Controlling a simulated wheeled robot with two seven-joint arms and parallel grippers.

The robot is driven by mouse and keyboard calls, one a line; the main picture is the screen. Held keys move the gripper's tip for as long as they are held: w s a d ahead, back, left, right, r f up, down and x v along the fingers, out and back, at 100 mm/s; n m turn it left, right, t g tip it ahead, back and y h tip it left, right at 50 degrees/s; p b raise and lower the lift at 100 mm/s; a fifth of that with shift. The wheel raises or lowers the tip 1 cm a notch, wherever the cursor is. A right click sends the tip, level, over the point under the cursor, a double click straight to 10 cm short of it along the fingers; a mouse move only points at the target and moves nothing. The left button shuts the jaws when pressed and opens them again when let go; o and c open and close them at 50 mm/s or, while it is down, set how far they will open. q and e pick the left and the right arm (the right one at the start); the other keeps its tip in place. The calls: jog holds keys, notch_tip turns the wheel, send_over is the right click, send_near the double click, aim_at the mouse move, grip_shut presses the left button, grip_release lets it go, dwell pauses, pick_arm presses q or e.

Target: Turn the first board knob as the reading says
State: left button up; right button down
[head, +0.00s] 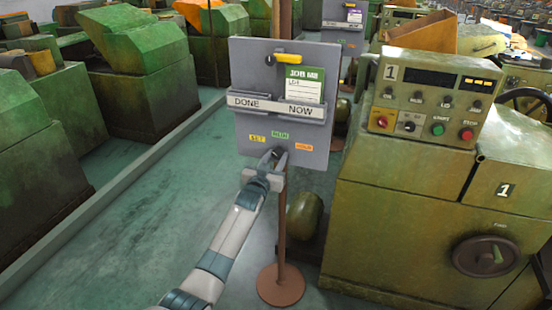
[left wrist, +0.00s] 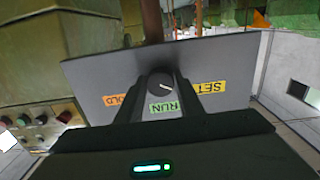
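The first grey board (head: 250,125) stands on a brown post. It has a yellow SET label (head: 257,140), a green RUN label (head: 280,135) and an orange HOLD label (head: 304,147). The dark round knob (left wrist: 161,82) shows in the left wrist view, its white pointer line towards the SET side. My left gripper (head: 274,158) is at the board's lower edge. In the left wrist view, its two dark fingers (left wrist: 163,92) stand open on either side of the knob, with apparent gaps. The green card (head: 304,86) sits in the NOW pocket; its small writing is unreadable. My right gripper is out of view.
Green machine 1 (head: 410,205) stands close on the right, with knobs and buttons on its panel (head: 425,95). A yellow piece (head: 288,60) is at the board's top. Green machines (head: 150,75) line the left. Floor (head: 150,220) left of the post is clear.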

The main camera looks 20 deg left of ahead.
pick_arm(q)
jog(key=shift+m, duration=0.4)
jog(key=shift+c, duration=0.3)
jog(key=shift+m, duration=1.2)
jog(key=m, duration=0.2)
jog(key=shift+a+m, duration=0.1)
jog(key=shift+m, duration=0.2)
jog(key=shift+m+b, duration=0.3)
jog(key=shift+m, duration=0.2)
jog(key=m, duration=0.5)
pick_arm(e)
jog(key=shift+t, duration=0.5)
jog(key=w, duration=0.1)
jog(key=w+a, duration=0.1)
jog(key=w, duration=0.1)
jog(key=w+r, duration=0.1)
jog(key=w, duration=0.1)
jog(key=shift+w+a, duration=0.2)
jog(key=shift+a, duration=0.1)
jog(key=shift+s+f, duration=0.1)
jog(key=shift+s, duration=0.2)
